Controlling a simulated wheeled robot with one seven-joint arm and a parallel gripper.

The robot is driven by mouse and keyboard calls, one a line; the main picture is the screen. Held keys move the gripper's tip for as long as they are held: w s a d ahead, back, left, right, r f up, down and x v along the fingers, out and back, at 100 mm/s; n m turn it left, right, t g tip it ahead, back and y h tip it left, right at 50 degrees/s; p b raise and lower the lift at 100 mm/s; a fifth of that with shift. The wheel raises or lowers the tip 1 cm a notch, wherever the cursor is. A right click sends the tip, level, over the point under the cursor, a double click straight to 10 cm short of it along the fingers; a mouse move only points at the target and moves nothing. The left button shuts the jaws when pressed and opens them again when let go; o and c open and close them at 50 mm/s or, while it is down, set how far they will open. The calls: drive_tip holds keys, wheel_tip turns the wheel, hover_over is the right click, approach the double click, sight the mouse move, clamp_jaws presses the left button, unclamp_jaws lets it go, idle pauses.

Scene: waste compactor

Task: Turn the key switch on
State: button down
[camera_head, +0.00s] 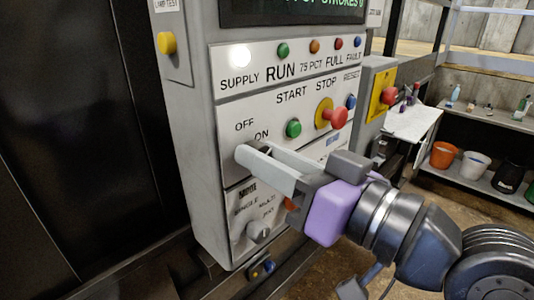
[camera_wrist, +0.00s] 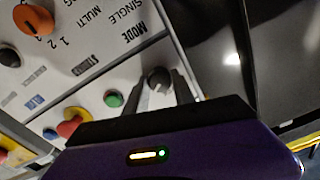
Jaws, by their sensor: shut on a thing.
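My gripper (camera_head: 245,157) reaches in from the right, its two pale fingers against the control panel (camera_head: 224,100) just below the OFF and ON labels. In the wrist view my gripper (camera_wrist: 162,86) has its fingers on both sides of a small dark round key switch (camera_wrist: 157,76) and is shut on it. In the head view the fingers hide the key switch, so I cannot tell which label it points to.
A green start button (camera_head: 293,128) and a red stop button (camera_head: 337,117) are just right of the fingers. A grey mode selector (camera_head: 258,231) is below. The supply lamp (camera_head: 240,57) glows white. Shelves with buckets (camera_head: 474,166) stand at the far right.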

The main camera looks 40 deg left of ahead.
drive_tip(key=c, duration=1.1)
unclamp_jaws()
drive_tip(key=shift+o, duration=0.2)
drive_tip(key=d+b, duration=0.2)
drive_tip(key=d, duration=0.6)
drive_tip(key=shift+s+f, duration=0.15)
drive_tip(key=shift+s, duration=0.1)
drive_tip(key=shift+a, duration=0.1)
